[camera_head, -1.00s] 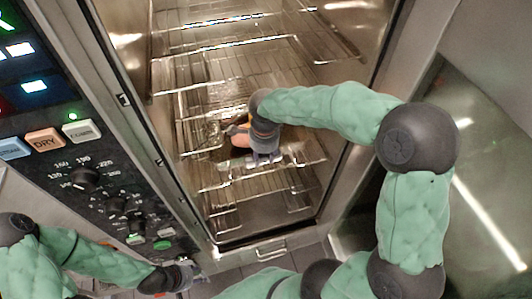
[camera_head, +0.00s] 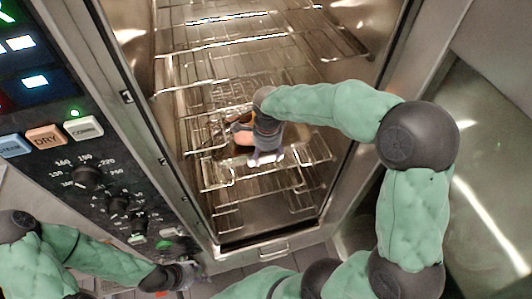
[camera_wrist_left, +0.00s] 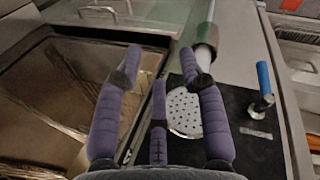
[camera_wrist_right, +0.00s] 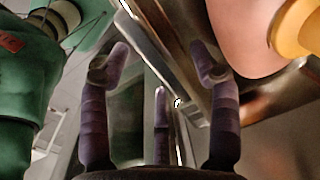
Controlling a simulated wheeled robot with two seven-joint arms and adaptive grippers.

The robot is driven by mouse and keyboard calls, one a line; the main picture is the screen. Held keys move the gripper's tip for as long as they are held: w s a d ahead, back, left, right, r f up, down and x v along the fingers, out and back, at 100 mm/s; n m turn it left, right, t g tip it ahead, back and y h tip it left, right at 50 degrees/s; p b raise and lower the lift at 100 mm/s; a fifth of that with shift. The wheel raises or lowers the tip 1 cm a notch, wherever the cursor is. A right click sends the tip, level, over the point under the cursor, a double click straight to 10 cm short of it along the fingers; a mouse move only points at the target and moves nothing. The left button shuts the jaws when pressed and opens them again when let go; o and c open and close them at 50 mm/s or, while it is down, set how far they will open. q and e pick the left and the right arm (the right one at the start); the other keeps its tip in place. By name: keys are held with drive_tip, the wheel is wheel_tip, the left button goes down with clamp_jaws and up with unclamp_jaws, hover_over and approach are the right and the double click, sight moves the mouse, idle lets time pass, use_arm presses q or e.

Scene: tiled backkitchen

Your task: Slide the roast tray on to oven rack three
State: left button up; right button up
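The roast tray (camera_head: 222,152), dark and carrying a pinkish-orange roast (camera_head: 242,136), is inside the open oven on a middle wire level, partly hidden by my right gripper. I cannot tell which numbered rack it rests on. My right gripper (camera_head: 266,158) is in the oven at the tray's near right side. In the right wrist view its fingers (camera_wrist_right: 160,65) are spread; the tray's metal edge (camera_wrist_right: 245,92) lies just beyond the right finger, with the pink roast (camera_wrist_right: 245,35) above. My left gripper (camera_head: 190,272) is outside the oven, open and empty; its fingers (camera_wrist_left: 165,70) are apart.
Wire oven racks (camera_head: 275,180) run above and below the tray. The oven's control panel (camera_head: 95,170) stands at the left, and the steel side frame (camera_head: 390,100) at the right. The left wrist view shows a perforated disc (camera_wrist_left: 184,112) and a blue-handled tool (camera_wrist_left: 264,80).

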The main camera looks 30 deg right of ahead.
drive_tip(key=shift+s+f, duration=0.15)
drive_tip(key=shift+f, duration=0.05)
wheel_tip(320, 180, up, 12)
drive_tip(key=shift+s, duration=0.35)
drive_tip(key=shift+r, duration=0.2)
idle(0.3)
wheel_tip(320, 180, up, 8)
drive_tip(key=p, duration=0.6)
drive_tip(key=shift+s+a+f, duration=0.1)
drive_tip(key=shift+f, duration=0.05)
